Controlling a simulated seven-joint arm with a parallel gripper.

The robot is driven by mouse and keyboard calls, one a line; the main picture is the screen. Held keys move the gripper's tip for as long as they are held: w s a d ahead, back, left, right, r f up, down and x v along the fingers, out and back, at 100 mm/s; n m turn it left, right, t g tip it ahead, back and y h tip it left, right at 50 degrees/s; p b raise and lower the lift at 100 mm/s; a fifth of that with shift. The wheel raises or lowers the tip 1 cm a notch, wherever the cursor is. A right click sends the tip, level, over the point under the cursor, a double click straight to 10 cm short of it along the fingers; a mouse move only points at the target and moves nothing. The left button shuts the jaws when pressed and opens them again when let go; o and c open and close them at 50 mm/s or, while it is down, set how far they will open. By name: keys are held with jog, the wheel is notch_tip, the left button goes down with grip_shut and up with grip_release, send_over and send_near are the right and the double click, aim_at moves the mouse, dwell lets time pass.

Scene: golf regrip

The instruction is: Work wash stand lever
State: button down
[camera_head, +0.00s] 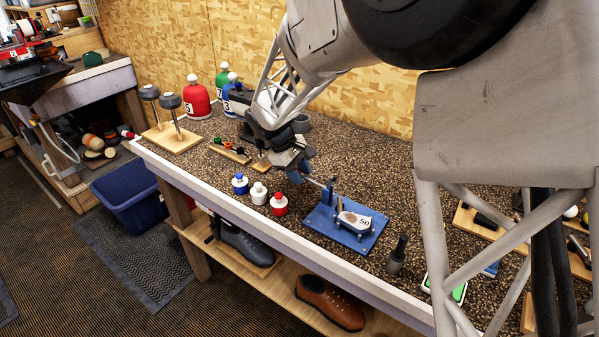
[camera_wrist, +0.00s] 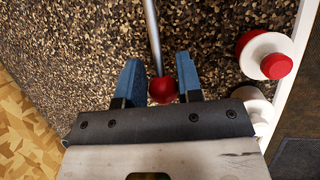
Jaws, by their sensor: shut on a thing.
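The wash stand (camera_head: 322,220) is a blue base plate near the table's front edge, with an iron head marked 50 (camera_head: 354,221) on it. Its lever (camera_head: 317,183) is a thin metal rod that reaches left from a blue post to my gripper (camera_head: 300,170). In the wrist view, the lever's rod (camera_wrist: 153,35) ends in a red ball knob (camera_wrist: 163,90) between the blue fingers of my gripper (camera_wrist: 160,80). The gripper is shut on the knob. In the head view the knob is hidden at the fingers.
Small bottles with blue (camera_head: 240,184), white (camera_head: 258,193) and red (camera_head: 279,204) bodies stand in front of my gripper. A dark upright tool (camera_head: 397,255) stands right of the stand. A small wooden rack (camera_head: 230,152) lies to the left. Speckled tabletop behind the stand is clear.

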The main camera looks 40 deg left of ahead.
aim_at(316, 183)
jog(key=shift+r, duration=0.15)
jog(key=shift+d+r+y, duration=0.25)
jog(key=shift+r+y, duration=0.3)
jog(key=shift+y, duration=0.2)
jog(key=shift+d+r+y, duration=0.2)
jog(key=shift+r+y, duration=0.3)
jog(key=shift+y, duration=0.25)
jog(key=r+y, duration=0.1)
jog(key=d+y, duration=0.1)
jog(key=shift+r+m+y, duration=0.3)
jog(key=shift+r+y, duration=0.1)
jog(key=shift+d+r+y, duration=0.55)
jog(key=shift+d+y, duration=0.15)
jog(key=shift+y, duration=0.35)
jog(key=shift+d+r+y, duration=0.5)
jog(key=shift+d+y, duration=0.15)
jog(key=shift+y, duration=0.4)
jog(key=shift+d, duration=0.1)
jog(key=shift+d+r, duration=0.2)
jog(key=shift+d, duration=0.1)
jog(key=shift+d+r, duration=0.2)
jog(key=shift+d, duration=0.5)
jog(key=shift+d+r, duration=0.2)
jog(key=shift+d, duration=0.45)
